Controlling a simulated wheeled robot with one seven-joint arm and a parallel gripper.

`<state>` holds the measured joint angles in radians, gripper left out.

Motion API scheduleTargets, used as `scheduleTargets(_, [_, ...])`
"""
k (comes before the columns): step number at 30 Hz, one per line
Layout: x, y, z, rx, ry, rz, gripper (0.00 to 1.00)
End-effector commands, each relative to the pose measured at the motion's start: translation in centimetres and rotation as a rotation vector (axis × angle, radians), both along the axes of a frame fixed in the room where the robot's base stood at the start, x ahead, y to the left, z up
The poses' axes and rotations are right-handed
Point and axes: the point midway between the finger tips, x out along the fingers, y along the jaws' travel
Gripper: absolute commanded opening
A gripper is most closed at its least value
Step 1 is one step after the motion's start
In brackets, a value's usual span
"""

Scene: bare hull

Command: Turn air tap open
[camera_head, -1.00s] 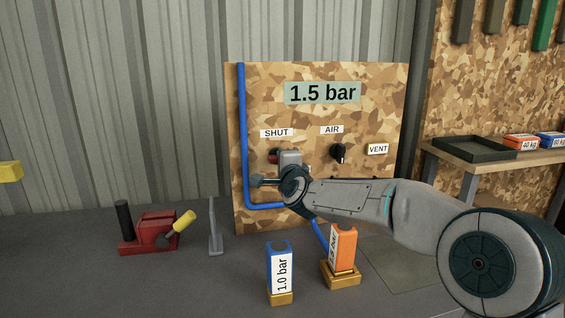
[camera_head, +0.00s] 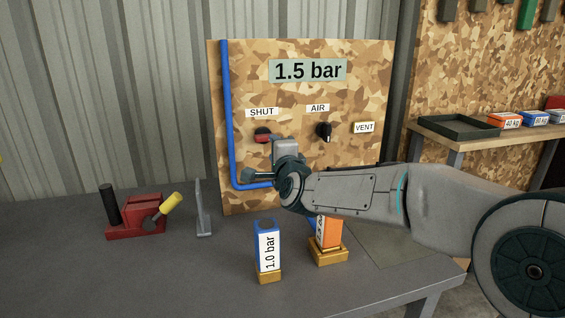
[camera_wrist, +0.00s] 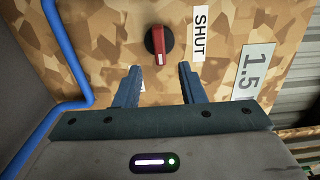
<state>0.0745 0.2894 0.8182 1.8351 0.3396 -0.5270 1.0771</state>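A tap with a red handle on a dark round base (camera_head: 264,134) is on the chipboard panel (camera_head: 365,85), under a SHUT sign (camera_head: 261,113). A black knob (camera_head: 325,131) sits under an AIR sign (camera_head: 317,108), with a VENT sign (camera_head: 364,127) to its right. My gripper (camera_head: 280,146) is in front of the panel, just below and right of the red tap. In the wrist view, my gripper (camera_wrist: 160,67) is open and empty. The red tap (camera_wrist: 159,42) shows beyond its fingertips, roughly centred between them, with a visible gap.
A display (camera_head: 308,70) reads 1.5 bar. A blue pipe (camera_head: 226,110) runs down the panel's left side. A blue 1.0 bar block (camera_head: 268,248) and an orange block (camera_head: 328,236) stand on the table below my arm. A red device (camera_head: 137,225) and grey bracket (camera_head: 203,208) stand left.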

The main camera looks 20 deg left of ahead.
Motion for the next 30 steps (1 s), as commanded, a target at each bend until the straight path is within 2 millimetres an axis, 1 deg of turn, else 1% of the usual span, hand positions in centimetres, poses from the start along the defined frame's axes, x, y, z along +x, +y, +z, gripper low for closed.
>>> scheduleTargets(1, [-0.7,-0.6,-0.1,-0.004,-0.003,-0.003,0.36])
scheduleTargets(6, [-2.9,-1.9,0.0,-0.004,-0.003,-0.003,0.36])
scheduleTargets(12, [-4.6,-2.9,0.0,-0.003,-0.002,-0.002,0.36])
scheduleTargets(18, [-5.3,-3.3,-0.1,-0.001,0.001,-0.001,0.36])
scheduleTargets(28, [-5.3,-3.4,0.0,-0.003,0.002,-0.001,0.36])
scheduleTargets(30, [-5.4,-3.7,0.1,-0.035,0.003,-0.004,0.36])
